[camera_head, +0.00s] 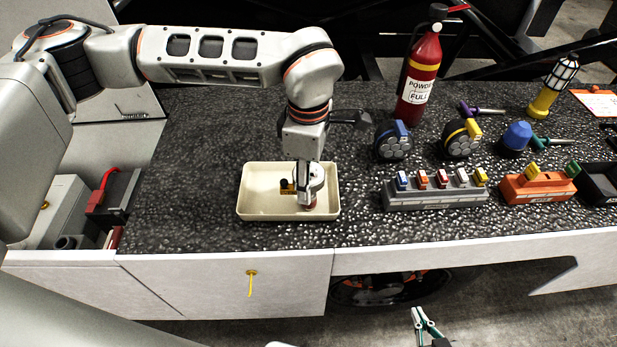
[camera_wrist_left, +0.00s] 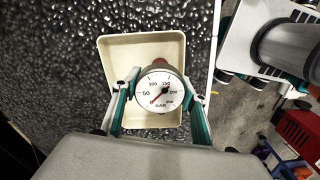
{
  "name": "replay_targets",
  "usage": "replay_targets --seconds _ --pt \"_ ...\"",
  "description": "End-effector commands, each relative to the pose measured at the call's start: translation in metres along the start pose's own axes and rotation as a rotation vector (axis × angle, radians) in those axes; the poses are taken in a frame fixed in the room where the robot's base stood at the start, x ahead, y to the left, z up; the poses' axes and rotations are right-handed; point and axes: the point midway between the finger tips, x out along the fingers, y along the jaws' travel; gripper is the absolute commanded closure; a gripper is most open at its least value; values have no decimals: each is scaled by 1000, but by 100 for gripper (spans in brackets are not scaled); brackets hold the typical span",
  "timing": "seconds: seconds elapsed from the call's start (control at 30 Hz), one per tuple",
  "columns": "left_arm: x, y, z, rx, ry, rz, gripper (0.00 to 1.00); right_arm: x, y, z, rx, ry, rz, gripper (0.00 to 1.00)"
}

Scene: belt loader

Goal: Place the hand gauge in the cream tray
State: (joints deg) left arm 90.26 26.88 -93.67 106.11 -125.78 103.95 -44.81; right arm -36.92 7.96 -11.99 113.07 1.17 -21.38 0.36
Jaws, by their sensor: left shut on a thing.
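The cream tray (camera_head: 247,205) lies on the dark speckled worktop; it also shows in the left wrist view (camera_wrist_left: 112,50). My left gripper (camera_head: 304,190) is over the tray's right half, pointing down, and is shut on the hand gauge. The gauge's round white dial (camera_wrist_left: 160,92) faces the wrist camera between the green fingers. Its reddish lower end (camera_head: 309,205) is within the tray's outline; I cannot tell whether it touches the floor. My right gripper (camera_head: 425,322) is partly in view at the bottom edge, in front of the bench; it looks open and empty.
Right of the tray stand a grey block with coloured clips (camera_head: 435,196), an orange block (camera_head: 538,187) and two dark round reels (camera_head: 392,143). A red fire extinguisher (camera_head: 420,75) and a yellow lamp (camera_head: 552,88) stand behind. The worktop left of the tray is clear.

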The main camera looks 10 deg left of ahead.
Motion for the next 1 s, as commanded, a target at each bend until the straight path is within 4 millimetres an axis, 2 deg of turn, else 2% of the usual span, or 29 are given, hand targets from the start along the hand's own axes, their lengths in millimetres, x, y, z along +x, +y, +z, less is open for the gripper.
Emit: replay_targets --seconds 0.1,0.13,0.2,0.53,0.67,1.0 --pt "3 0 0 0 0 0 90 1 0 1 0 -1 0 100" --pt "3 0 0 0 1 -1 52 1 0 1 -1 0 0 100" --pt "3 0 0 0 0 -1 40 0 0 0 -1 0 0 100" --pt "2 0 0 0 0 0 40 0 1 -1 -1 2 1 100" --pt "-8 1 0 1 -1 2 40 0 1 -2 -1 3 1 100" --pt "-74 1 0 0 1 4 40 -1 1 -3 1 4 0 100"
